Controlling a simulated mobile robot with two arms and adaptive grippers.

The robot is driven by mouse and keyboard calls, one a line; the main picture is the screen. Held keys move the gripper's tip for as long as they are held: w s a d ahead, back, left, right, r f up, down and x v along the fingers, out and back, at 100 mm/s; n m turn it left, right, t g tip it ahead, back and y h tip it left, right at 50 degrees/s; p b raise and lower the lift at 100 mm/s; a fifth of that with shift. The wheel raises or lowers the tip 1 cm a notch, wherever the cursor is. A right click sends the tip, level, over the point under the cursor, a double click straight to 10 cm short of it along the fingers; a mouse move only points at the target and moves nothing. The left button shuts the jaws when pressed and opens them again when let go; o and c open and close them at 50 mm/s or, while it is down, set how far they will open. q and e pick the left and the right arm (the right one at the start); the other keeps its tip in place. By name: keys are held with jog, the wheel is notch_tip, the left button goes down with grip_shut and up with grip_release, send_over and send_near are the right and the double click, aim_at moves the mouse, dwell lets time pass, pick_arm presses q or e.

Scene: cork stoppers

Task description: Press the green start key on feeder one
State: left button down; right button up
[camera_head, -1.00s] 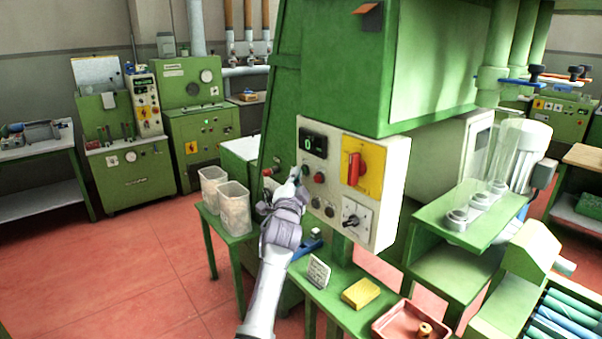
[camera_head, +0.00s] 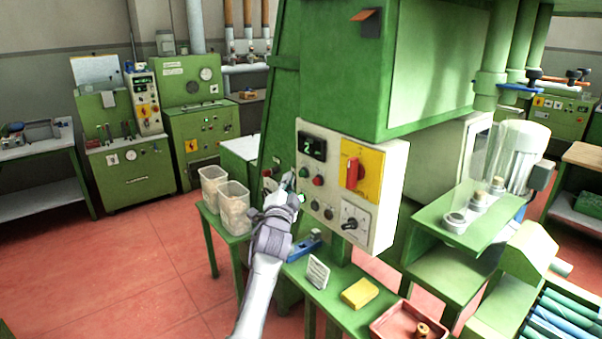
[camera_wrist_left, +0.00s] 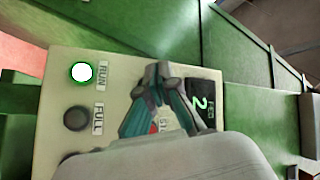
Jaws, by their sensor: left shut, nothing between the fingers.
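The pale control box (camera_head: 389,212) of the feeder hangs on the green machine. Its green start key (camera_head: 304,172) shows beside a red button (camera_head: 317,180); in the left wrist view my fingers hide the key. The display (camera_head: 312,146) reads 2, as in the left wrist view (camera_wrist_left: 202,103). The RUN lamp (camera_wrist_left: 81,72) is lit green; the FULL lamp (camera_wrist_left: 76,118) is dark. My left gripper (camera_head: 289,182) is shut and empty, its tips just left of and below the key, seemingly apart from it. My right gripper is not in view.
A yellow plate with a red switch (camera_head: 353,171) and a black knob (camera_head: 352,223) are on the box. Clear tubes stand right, two with corks (camera_head: 497,184). Below are a card (camera_head: 317,272), yellow block (camera_head: 360,293) and red tray (camera_head: 382,327). Bins (camera_head: 234,212) stand left.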

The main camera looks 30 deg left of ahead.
pick_arm(q)
jog(key=s, duration=0.1)
jog(key=s+a+p, duration=0.1)
jog(key=s+p, duration=0.1)
jog(key=s, duration=0.1)
jog(key=shift+a+r, duration=0.1)
jog(key=shift+a, duration=0.2)
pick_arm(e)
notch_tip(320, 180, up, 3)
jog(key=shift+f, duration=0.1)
